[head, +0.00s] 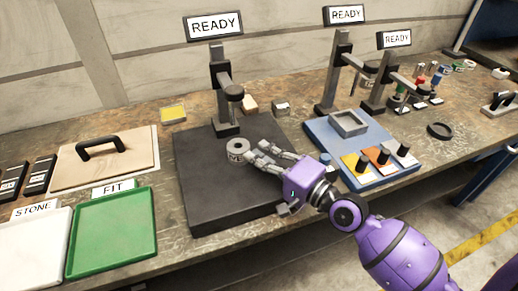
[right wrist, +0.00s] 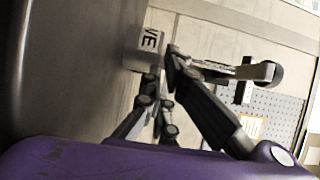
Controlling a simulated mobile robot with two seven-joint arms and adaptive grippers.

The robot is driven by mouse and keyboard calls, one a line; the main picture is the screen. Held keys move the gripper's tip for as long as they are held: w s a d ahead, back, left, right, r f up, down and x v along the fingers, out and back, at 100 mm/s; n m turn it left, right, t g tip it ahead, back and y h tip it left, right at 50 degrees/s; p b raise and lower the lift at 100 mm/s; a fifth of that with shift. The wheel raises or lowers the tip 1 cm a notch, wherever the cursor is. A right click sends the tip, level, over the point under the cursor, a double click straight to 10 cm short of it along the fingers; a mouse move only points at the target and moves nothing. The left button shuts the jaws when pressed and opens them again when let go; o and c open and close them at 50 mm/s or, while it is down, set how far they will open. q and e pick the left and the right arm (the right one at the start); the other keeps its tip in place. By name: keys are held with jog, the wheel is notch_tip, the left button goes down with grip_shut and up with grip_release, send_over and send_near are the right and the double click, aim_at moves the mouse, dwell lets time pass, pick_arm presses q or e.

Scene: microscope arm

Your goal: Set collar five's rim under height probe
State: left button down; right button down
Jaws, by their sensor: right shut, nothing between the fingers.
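Collar five (head: 238,152), a pale grey ring with black lettering on its side, sits on the dark slab (head: 200,200) in front of the left stand. The height probe (head: 234,92) hangs from that stand's arm, behind and above the collar. My right gripper (head: 256,154) is shut and empty, its fingertips close at the collar's right side; I cannot tell whether they touch. In the right wrist view the collar (right wrist: 148,50) shows part of its lettering just past the fingertips (right wrist: 167,75). My left gripper is out of view.
The probe's stand (head: 223,90) carries a READY sign. A blue tray (head: 325,140) with a square grey frame and coloured blocks lies to the right. A green FIT tray (head: 113,235) and a white STONE tray (head: 38,245) lie to the left. The slab's front is clear.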

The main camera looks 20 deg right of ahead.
aim_at(239, 152)
jog(key=shift+w+a, duration=0.25)
jog(key=shift+w, duration=0.15)
jog(key=shift+p+x, duration=0.4)
jog(key=shift+x, duration=0.45)
jog(key=shift+w, duration=0.1)
